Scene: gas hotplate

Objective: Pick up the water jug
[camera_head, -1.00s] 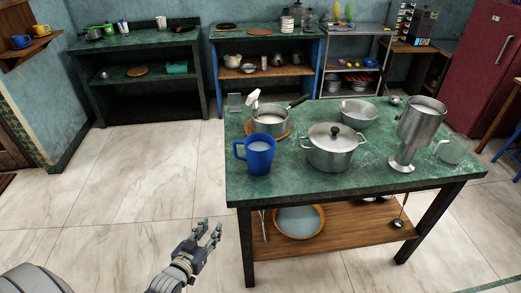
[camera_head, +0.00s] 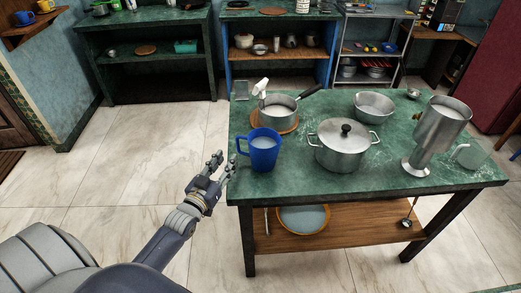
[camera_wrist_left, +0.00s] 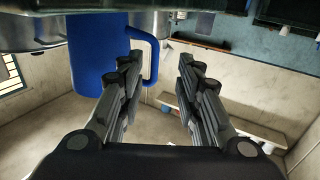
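The blue jug (camera_head: 263,151) with pale liquid inside stands upright near the left front corner of the green table, its handle on its left side. My left gripper (camera_head: 221,166) is just left of the table edge, a little below and left of the jug's handle. It is open and empty, and apart from the jug. In the left wrist view the blue jug (camera_wrist_left: 98,48) is upper left, its handle close by the left finger of the open gripper (camera_wrist_left: 158,68). My right gripper is not in view.
A lower shelf (camera_head: 360,235) is beneath. Floor left of the table is clear.

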